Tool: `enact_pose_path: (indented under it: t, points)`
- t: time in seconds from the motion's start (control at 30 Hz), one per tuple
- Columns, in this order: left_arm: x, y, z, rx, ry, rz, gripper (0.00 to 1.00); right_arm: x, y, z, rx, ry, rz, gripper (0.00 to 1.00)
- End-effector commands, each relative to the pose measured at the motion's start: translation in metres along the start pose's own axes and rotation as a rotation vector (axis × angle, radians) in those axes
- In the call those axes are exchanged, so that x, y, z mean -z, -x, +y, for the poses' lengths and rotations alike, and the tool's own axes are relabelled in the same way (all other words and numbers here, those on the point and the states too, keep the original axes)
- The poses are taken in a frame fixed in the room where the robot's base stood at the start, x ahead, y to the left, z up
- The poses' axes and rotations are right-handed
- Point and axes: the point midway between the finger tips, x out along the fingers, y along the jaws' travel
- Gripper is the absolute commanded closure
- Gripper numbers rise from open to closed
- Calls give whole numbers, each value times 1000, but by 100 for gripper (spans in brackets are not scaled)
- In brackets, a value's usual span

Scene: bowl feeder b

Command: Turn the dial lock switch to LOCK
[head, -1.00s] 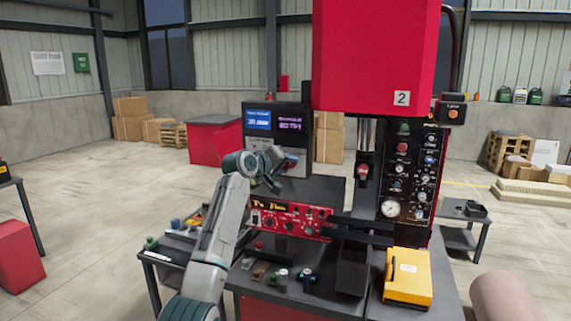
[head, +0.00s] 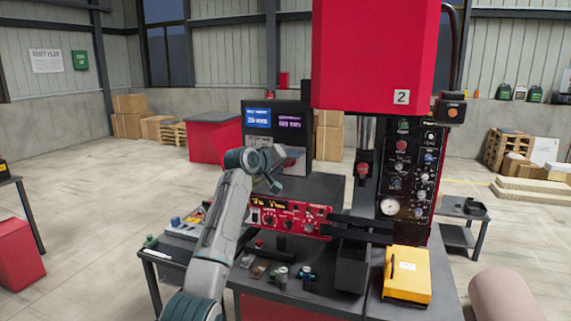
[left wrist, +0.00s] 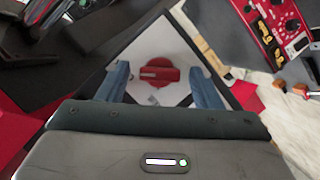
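The dial lock switch is a round red knob (left wrist: 160,73) on a pale plate with a dark border, in the left wrist view. My left gripper (left wrist: 159,84) is open, with one blue finger on each side of the knob and a visible gap on both sides. In the head view my left gripper (head: 276,170) is in front of the lower panel of the grey control box (head: 262,150), partly hiding it. I cannot read any LOCK marking or tell the knob's set position. My right gripper is not in view.
Below the box is a red control panel (head: 292,219) with several knobs. A red press head (head: 375,55) hangs to the right, beside a dark gauge panel (head: 408,170). A yellow case (head: 407,275) and small parts lie on the bench.

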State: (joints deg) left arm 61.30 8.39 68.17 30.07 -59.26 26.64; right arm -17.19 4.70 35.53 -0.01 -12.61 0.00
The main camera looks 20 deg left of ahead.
Motion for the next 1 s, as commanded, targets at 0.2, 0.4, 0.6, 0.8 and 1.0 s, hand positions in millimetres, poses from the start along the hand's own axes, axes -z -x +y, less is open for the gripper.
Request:
enact_pose_path:
  t: [0.2, 0.4, 0.6, 0.8, 1.0]
  points:
    - [0, 0, 0, 0, 1, 0, 41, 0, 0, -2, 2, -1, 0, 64]
    - [-1, 14, -3, 0, 0, 2, 41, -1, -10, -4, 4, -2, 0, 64]
    - [-2, 50, -4, 0, -2, 5, 41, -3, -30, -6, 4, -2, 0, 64]
    - [-2, 87, -3, -1, -1, 3, 41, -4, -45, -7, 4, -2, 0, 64]
    - [-1, 106, -1, 0, 0, 1, 41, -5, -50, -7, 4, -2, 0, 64]
